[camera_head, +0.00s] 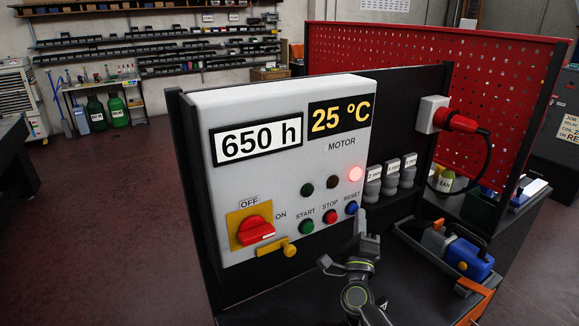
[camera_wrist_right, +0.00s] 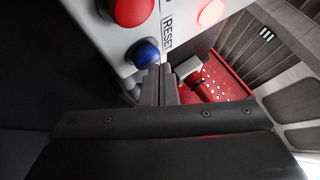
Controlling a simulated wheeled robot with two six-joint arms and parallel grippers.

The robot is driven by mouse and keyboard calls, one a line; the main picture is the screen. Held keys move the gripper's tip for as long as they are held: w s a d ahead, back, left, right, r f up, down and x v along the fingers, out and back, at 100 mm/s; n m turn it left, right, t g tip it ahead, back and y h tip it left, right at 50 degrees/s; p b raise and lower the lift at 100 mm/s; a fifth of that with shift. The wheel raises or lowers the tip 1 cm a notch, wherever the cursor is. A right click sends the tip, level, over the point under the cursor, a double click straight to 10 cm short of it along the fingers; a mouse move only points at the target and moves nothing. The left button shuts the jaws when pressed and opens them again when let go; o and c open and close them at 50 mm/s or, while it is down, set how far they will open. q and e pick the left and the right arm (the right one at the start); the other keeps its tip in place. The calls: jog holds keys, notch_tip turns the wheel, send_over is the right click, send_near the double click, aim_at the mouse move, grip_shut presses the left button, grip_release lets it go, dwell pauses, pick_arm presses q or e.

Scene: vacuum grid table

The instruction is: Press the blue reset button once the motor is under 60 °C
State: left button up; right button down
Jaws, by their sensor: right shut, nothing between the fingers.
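The white control panel (camera_head: 290,190) shows "25 °C" on the motor display (camera_head: 339,115). The blue reset button (camera_head: 351,208) sits at the lower right of the panel, beside the red stop button (camera_head: 330,217). The red lamp (camera_head: 355,174) above it is lit. My right gripper (camera_head: 362,222) is shut and empty, just below and right of the blue button. In the right wrist view, the shut fingertips (camera_wrist_right: 160,70) are close to the blue button (camera_wrist_right: 146,53); I cannot tell whether they touch it. My left gripper is not in view.
The green start button (camera_head: 307,227) and the red rotary switch (camera_head: 256,229) on its yellow plate are farther left. Grey bottles (camera_head: 390,180) stand right of the panel. A tray with a blue and orange tool (camera_head: 468,258) lies at the right. A red perforated board (camera_head: 430,65) stands behind.

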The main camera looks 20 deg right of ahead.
jog(key=shift+w, duration=0.15)
dwell(0.3)
jog(key=shift+w, duration=0.25)
jog(key=shift+s, duration=0.35)
jog(key=shift+p, duration=0.3)
jog(key=s+p, duration=0.1)
jog(key=s, duration=0.5)
jog(key=shift+d, duration=0.2)
jog(key=shift+f, duration=0.1)
dwell(0.7)
